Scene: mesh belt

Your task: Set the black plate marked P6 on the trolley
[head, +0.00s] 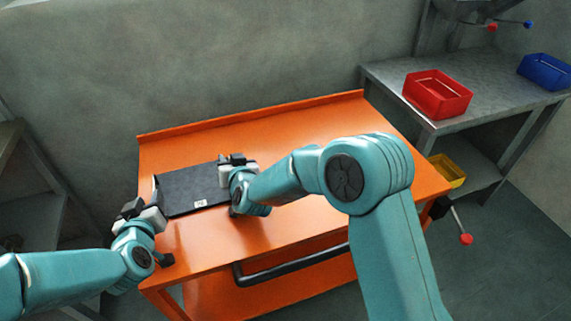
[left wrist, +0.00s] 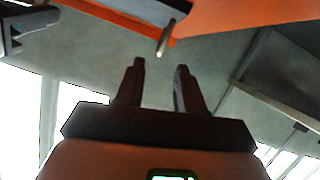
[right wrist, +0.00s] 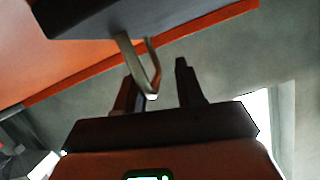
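The black plate (head: 185,188) lies flat on the orange trolley (head: 285,130), near its left end. A small white label (head: 201,204) is on its front edge, too small to read surely. My left gripper (head: 142,211) is just left of the plate, open and empty. A metal handle (left wrist: 165,38) of the plate shows beyond its fingertips (left wrist: 160,65). My right gripper (head: 236,168) is at the plate's right end and open. In the right wrist view a bent metal handle (right wrist: 152,75) reaches between its fingers (right wrist: 158,72), with no clear grip on it.
A grey bench (head: 385,78) at the right holds a red bin (head: 437,94) and a blue bin (head: 546,71). A yellow bin (head: 447,171) is on its lower shelf. The trolley's right part is clear. A grey shelf (head: 30,205) stands at the left.

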